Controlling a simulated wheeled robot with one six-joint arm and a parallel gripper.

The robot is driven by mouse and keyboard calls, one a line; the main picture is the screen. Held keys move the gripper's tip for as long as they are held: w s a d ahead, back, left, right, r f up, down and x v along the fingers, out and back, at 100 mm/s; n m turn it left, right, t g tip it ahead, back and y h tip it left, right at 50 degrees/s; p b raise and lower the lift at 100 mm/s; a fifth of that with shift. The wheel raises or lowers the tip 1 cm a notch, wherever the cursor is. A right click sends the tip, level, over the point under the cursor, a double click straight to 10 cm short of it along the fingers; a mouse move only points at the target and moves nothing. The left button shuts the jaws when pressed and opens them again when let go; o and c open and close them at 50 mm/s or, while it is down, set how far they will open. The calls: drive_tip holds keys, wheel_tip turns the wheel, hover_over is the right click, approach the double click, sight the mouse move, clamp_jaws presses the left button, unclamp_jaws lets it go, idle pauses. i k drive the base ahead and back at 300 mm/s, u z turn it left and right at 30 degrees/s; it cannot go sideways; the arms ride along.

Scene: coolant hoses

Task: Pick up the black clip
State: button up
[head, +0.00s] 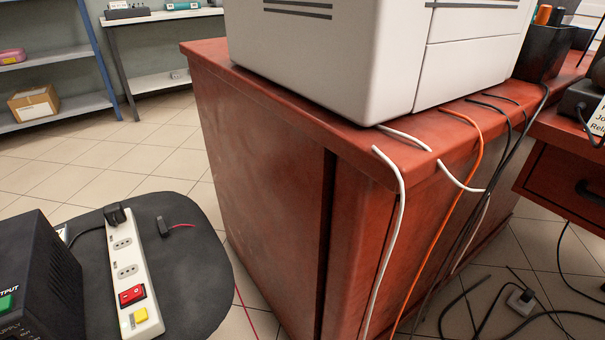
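A small black piece (163,227), which looks like the black clip, lies on a dark rounded surface (210,275) at the lower left. A thin red wire leads from it to the right. It lies just right of a white power strip (125,262) and apart from it. Its jaws are too small to make out. My gripper is not in view.
A black box (35,275) stands left of the strip. A red-brown cabinet (265,170) rises to the right, bearing a white machine (320,60). White, orange and black cables (465,190) hang down its side. Tiled floor (120,160) is open behind the dark surface.

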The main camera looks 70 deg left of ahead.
sight(164, 229)
drive_tip(key=z, duration=1.1)
drive_tip(key=i, duration=0.55)
drive_tip(key=u, duration=4.2)
drive_tip(key=i, duration=0.5)
drive_tip(key=z, duration=0.05)
